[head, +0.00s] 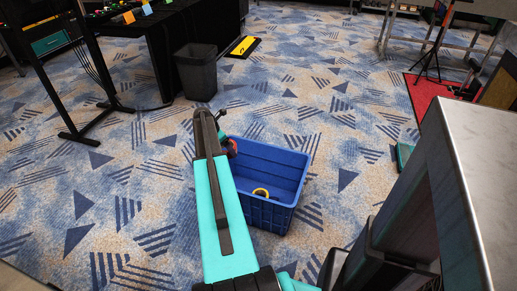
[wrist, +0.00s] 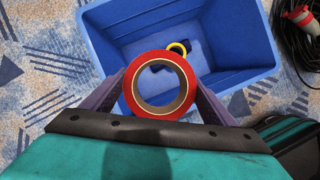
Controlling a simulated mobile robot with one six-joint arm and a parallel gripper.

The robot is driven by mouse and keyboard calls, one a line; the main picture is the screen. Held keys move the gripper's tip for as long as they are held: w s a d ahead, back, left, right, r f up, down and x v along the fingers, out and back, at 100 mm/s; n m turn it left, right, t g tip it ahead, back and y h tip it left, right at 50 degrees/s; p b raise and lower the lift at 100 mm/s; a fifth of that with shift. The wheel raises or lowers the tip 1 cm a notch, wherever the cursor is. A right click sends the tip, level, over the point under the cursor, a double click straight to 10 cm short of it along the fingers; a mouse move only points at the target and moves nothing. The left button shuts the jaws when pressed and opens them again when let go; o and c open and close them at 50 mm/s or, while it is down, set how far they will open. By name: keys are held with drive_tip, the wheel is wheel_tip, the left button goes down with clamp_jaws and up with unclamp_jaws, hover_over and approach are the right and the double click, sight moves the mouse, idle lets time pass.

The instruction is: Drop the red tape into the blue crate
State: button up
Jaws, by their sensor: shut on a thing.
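The red tape (wrist: 136,101) is a ring with a pale core. My gripper (wrist: 160,88) is shut on it, one finger on each side, in the wrist view. The blue crate (wrist: 245,82) lies below and beyond the tape in that view. The tape overlaps the crate's near part in the picture and shows apart from the crate floor. In the head view the blue crate (head: 269,215) stands on the carpet. My arm covers its left edge, and a bit of the red tape (head: 232,148) shows beside the arm's end.
A yellow ring (wrist: 178,48) and a dark item lie inside the crate. A black bin (head: 197,75) stands behind. A grey-topped table (head: 480,150) is close on the right. A coiled black cable (wrist: 297,30) with a red plug lies right of the crate.

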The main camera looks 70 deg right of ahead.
drive_tip(key=s+d+f+b, duration=0.1)
drive_tip(key=s+d+f, duration=0.2)
drive_tip(key=s+d, duration=0.6)
drive_tip(key=s, duration=0.4)
drive_tip(key=shift+d+f, duration=0.3)
drive_tip(key=shift+d, duration=0.05)
drive_tip(key=shift+f+b, duration=0.1)
drive_tip(key=shift+b, duration=0.25)
drive_tip(key=shift+f+b, duration=2.45)
drive_tip(key=shift+f, duration=0.45)
drive_tip(key=o, duration=1.3)
